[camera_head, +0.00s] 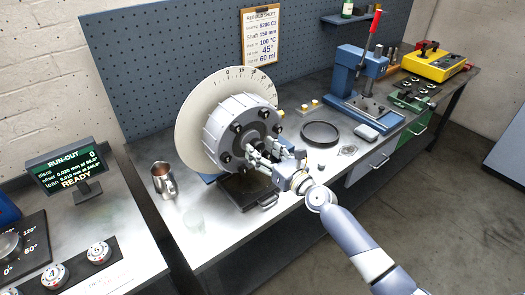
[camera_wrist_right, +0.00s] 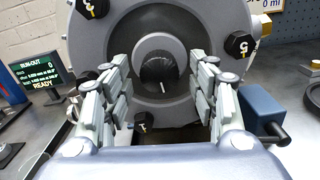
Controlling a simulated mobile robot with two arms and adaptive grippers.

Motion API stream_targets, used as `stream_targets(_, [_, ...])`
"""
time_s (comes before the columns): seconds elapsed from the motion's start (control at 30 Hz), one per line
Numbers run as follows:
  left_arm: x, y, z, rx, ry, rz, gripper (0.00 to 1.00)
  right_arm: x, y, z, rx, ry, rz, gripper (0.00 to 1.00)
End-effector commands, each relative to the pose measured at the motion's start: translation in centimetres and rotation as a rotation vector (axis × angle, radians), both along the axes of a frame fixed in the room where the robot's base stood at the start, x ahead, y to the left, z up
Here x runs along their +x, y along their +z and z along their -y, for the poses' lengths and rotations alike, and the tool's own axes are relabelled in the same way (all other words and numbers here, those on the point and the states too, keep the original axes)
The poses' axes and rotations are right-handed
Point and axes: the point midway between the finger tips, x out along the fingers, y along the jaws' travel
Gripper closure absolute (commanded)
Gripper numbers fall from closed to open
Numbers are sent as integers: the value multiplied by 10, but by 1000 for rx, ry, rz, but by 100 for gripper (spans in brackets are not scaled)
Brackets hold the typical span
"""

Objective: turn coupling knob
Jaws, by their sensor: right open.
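The coupling knob (camera_wrist_right: 158,72) is the dark round hub at the centre of the grey coupling face (camera_wrist_right: 118,38), with a short white mark on it. My right gripper (camera_wrist_right: 163,88) is open, with one finger on each side of the knob and no visible contact. In the head view my right gripper (camera_head: 262,155) is in front of the grey rotor housing (camera_head: 218,130) and partly hides the hub. Black bolt heads ring the coupling face. My left gripper is not in view.
A pale graduated disc (camera_head: 190,115) stands behind the housing. A run-out display (camera_head: 70,172) reading READY is at left. A metal jug (camera_head: 163,180) stands on the bench left of the rotor. A black ring (camera_head: 320,133) and a blue press (camera_head: 358,75) are to the right.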

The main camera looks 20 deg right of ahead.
Motion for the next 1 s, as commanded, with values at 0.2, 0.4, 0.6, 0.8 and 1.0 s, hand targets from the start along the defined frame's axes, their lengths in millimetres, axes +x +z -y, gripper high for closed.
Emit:
stream_targets(0.2, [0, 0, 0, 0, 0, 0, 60, 1, 0, -1, 0, 0, -1, 46])
stream_targets(0.4, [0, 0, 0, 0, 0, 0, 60, 1, 0, -1, 0, 0, -1, 77])
stream_targets(0.6, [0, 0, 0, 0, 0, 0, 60, 1, 0, 0, 0, 0, -1, 90])
stream_targets(0.8, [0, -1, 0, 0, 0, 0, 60, 1, 0, 0, -23, 0, 8, 90])
stream_targets(1.0, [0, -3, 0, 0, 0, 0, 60, 1, 0, -1, -105, 0, 39, 90])
